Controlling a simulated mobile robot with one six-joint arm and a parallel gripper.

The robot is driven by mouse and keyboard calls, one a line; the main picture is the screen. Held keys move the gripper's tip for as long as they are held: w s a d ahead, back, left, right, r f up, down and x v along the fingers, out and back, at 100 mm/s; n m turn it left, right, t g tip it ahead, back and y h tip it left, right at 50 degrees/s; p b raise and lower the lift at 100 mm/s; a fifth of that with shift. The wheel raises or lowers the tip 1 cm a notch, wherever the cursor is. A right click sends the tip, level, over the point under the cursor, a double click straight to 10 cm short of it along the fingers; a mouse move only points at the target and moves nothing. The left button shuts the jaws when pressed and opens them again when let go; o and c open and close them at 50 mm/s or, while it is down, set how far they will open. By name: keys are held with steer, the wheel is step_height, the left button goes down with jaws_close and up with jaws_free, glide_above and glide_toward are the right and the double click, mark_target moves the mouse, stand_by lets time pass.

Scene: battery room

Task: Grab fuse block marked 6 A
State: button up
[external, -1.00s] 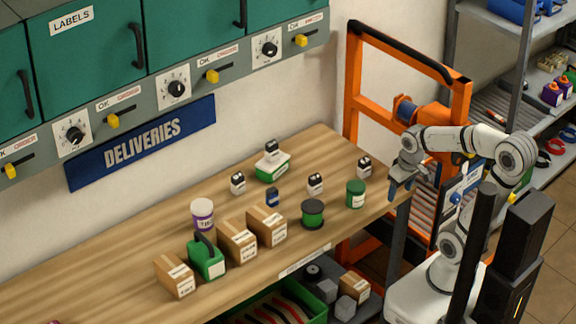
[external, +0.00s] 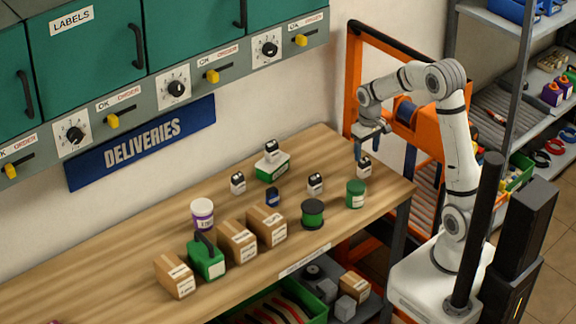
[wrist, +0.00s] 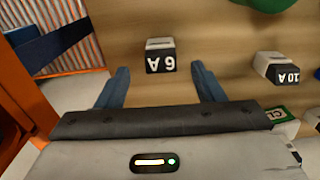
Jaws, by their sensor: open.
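The fuse block marked 6 A (wrist: 160,56) is black and white and stands on the wooden bench, its label upside down in the wrist view. It lies just beyond and between the fingertips of my gripper (wrist: 160,78), which is open and empty. In the external view the same fuse block (external: 364,168) stands near the right end of the bench, and my gripper (external: 368,154) hangs pointing down just above it. A second fuse block, marked 10 A (wrist: 277,68), shows at the right in the wrist view.
A green tin (external: 355,194) and a green spool (external: 312,214) stand nearby on the bench (external: 335,145). Other similar blocks (external: 315,184) (external: 238,183) and cardboard boxes (external: 266,226) are farther left. An orange frame (external: 352,80) rises behind the bench's right end.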

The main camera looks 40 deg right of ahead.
mark_target(364, 167)
steer(key=f, duration=0.4)
steer(key=f+p, duration=0.1)
steer(key=f, duration=0.3)
steer(key=shift+w, duration=0.2)
steer(key=c, duration=1.1)
